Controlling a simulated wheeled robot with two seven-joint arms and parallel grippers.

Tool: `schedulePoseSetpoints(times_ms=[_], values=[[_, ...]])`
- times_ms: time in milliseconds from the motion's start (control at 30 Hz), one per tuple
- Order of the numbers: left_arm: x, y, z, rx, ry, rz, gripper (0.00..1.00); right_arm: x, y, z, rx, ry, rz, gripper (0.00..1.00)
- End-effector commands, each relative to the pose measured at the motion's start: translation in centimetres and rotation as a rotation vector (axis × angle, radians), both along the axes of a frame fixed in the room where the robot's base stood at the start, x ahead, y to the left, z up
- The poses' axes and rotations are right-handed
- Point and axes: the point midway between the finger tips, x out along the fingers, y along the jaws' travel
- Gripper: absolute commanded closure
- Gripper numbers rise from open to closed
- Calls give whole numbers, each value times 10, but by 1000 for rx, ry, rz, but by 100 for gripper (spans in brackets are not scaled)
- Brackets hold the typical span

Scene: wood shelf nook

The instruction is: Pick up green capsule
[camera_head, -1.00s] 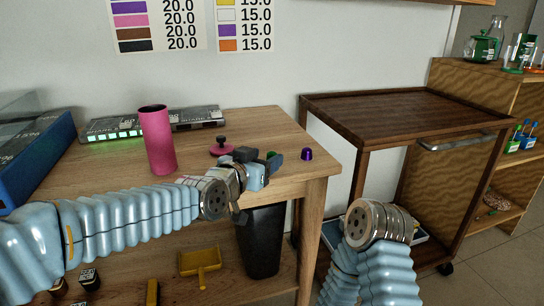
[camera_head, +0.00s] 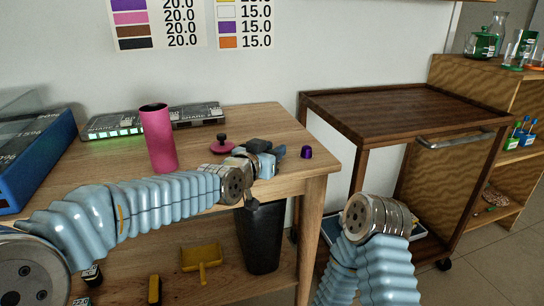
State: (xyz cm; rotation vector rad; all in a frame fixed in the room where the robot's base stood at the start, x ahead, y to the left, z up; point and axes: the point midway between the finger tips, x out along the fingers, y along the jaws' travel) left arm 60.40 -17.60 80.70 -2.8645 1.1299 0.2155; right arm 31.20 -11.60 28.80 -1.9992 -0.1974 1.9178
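My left gripper (camera_head: 268,157) reaches over the right part of the wooden table (camera_head: 210,180), near its front right corner. Its fingers are small and partly covered by its own body, so whether they are open or shut is unclear. I make out no green capsule now; the gripper covers the spot where a green bit showed earlier. A purple capsule (camera_head: 306,152) stands on the table just right of the gripper, apart from it. My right arm comes up at the lower right, and its gripper does not show.
A pink cylinder (camera_head: 158,140) and a dark pink knobbed piece (camera_head: 222,146) stand left of the gripper. A black bin (camera_head: 260,238) is below the table's front edge. A dark wooden cart (camera_head: 400,108) stands to the right, its top empty.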

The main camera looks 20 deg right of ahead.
Motion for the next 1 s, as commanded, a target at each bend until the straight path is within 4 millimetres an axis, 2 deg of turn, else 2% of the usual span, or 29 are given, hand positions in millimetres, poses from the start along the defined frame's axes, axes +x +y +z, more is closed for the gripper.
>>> schedulePoseSetpoints(times_ms=[467,567,700,767,933,1000], values=[[0,0,4,-1,-1,0,100,0,0,1,0,0,0,49],[0,0,12,-1,-1,0,100,0,0,1,0,0,0,49],[-1,0,37,-3,-4,0,100,0,1,3,1,0,1,49],[-14,2,48,-2,-6,-2,100,0,1,2,1,0,1,49],[-57,10,101,-3,-8,-8,100,-1,1,6,2,1,3,49],[-76,14,104,-1,-5,-8,100,-1,2,5,2,1,3,49]])
